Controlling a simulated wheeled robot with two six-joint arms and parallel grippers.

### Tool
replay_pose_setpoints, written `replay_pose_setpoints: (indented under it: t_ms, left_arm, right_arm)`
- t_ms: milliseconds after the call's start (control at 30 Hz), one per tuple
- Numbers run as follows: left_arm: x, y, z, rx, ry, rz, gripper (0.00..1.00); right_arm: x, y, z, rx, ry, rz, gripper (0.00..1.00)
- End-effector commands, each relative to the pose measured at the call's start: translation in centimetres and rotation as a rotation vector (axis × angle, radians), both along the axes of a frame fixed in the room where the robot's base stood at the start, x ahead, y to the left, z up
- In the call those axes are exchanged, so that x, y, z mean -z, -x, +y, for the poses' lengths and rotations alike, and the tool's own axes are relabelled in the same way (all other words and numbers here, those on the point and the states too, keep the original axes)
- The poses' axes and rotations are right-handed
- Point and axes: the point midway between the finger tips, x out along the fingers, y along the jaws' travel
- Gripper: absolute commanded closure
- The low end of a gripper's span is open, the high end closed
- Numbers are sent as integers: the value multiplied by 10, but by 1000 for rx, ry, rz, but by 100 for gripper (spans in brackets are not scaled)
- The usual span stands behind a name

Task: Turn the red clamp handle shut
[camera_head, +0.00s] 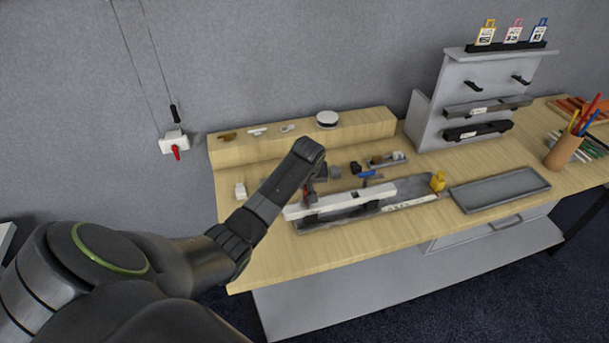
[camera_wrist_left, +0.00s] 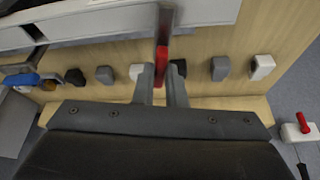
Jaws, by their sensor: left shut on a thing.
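The red clamp handle (camera_wrist_left: 161,62) stands between the two fingers of my left gripper (camera_wrist_left: 161,88) in the left wrist view. The fingers are shut on it. In the head view the left gripper (camera_head: 310,188) points down over the left end of a long pale bar (camera_head: 345,203) in a grey fixture on the table. Only a small red bit of the handle (camera_head: 306,192) shows there, the rest hidden by my gripper. The pale bar (camera_wrist_left: 110,22) also crosses the top of the left wrist view. My right gripper is not in view.
A grey tray (camera_head: 500,189) lies to the right. Small blocks lie behind the fixture. A white wall box with a red lever (camera_head: 176,152) hangs at left.

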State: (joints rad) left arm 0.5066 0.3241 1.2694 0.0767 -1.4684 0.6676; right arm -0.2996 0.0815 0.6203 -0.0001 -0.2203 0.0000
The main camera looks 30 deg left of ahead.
Motion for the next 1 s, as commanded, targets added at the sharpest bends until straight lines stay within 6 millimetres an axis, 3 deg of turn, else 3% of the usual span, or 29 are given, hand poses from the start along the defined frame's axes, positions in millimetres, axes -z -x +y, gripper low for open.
replay_pose_setpoints:
  t_ms: [400, 967, 1000]
  left_arm:
    - [-3, -3, -1, -198, -1, -5, 100]
    - [-2, -3, -1, -230, -1, -7, 100]
    - [-2, -3, -1, -230, -1, -7, 87]
  right_arm:
    - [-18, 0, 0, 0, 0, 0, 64]
    - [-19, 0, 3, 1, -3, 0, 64]
    - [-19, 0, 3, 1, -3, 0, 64]
